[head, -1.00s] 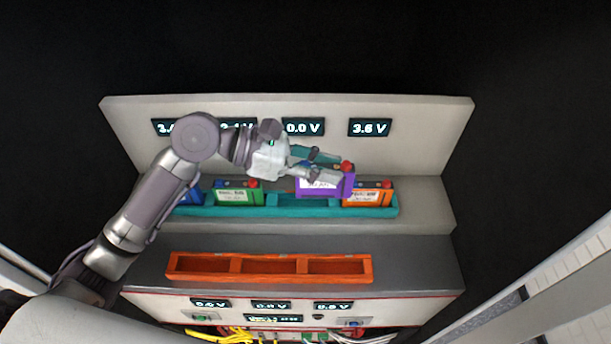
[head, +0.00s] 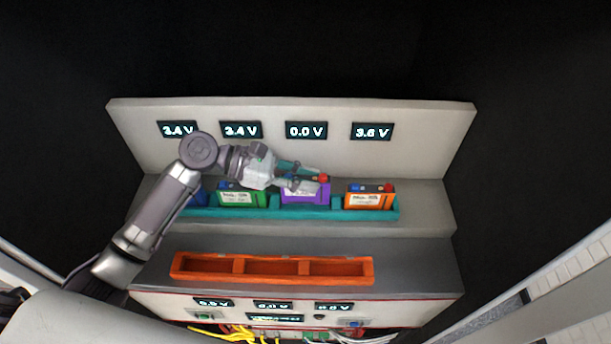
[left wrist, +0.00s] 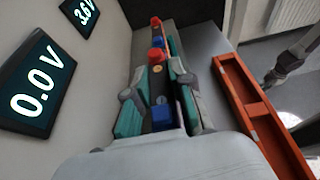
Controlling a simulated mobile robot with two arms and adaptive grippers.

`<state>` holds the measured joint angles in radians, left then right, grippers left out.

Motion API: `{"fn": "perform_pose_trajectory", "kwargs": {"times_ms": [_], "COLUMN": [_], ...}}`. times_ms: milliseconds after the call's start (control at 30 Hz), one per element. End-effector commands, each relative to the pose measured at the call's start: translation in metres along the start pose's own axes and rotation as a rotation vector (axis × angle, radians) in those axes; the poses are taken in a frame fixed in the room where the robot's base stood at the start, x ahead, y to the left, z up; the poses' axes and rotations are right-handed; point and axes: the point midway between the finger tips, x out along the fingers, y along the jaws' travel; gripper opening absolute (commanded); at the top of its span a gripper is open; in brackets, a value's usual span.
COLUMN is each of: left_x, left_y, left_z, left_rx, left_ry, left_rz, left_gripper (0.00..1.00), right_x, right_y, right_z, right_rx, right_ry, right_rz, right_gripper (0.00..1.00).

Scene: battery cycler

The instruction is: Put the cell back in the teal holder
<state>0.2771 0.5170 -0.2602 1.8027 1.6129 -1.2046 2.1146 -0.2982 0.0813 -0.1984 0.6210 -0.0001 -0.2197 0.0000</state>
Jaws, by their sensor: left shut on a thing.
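The purple cell (head: 304,193) stands upright in the teal holder (head: 270,213), in the compartment below the 0.0 V display, between the green cell (head: 243,195) and the orange cell (head: 369,197). My left gripper (head: 308,178) is shut on the purple cell's upper part. In the left wrist view the gripper's fingers (left wrist: 159,105) lie on both sides of the cell, with its red and blue terminals showing. Whether the cell rests fully on the holder's floor is hard to tell. A blue cell (head: 196,201) at the left end is partly hidden by my arm.
An empty orange tray (head: 272,281) with three compartments lies on the lower shelf in front. The back panel carries voltage displays, including one reading 0.0 V (head: 306,131). Yellow and other cables (head: 240,334) show at the bottom front.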

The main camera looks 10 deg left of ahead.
Motion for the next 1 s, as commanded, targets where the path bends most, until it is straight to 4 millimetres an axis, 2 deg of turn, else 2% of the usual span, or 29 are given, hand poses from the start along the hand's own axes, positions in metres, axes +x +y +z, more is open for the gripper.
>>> {"fn": "perform_pose_trajectory", "kwargs": {"times_ms": [500, 533, 667, 1000], "left_x": [0.006, 0.006, 0.007, 0.006], "left_y": [-0.002, -0.002, -0.003, -0.003], "left_z": [-0.015, -0.016, -0.018, -0.017], "left_rx": [-0.005, -0.008, -0.010, -0.009], "left_ry": [0.004, 0.007, 0.010, 0.012], "left_rz": [-0.004, -0.006, -0.008, -0.009], "left_gripper": [0.00, 0.26, 0.47, 0.47], "right_x": [-0.004, -0.004, -0.003, -0.001], "right_y": [-0.001, -0.001, -0.001, -0.001], "right_z": [0.002, 0.002, 0.002, 0.003], "right_rx": [-0.001, -0.001, -0.001, -0.002], "right_ry": [-0.003, -0.003, -0.004, -0.004], "right_rz": [-0.001, -0.001, -0.001, -0.002], "right_gripper": [0.00, 0.00, 0.00, 0.00]}}
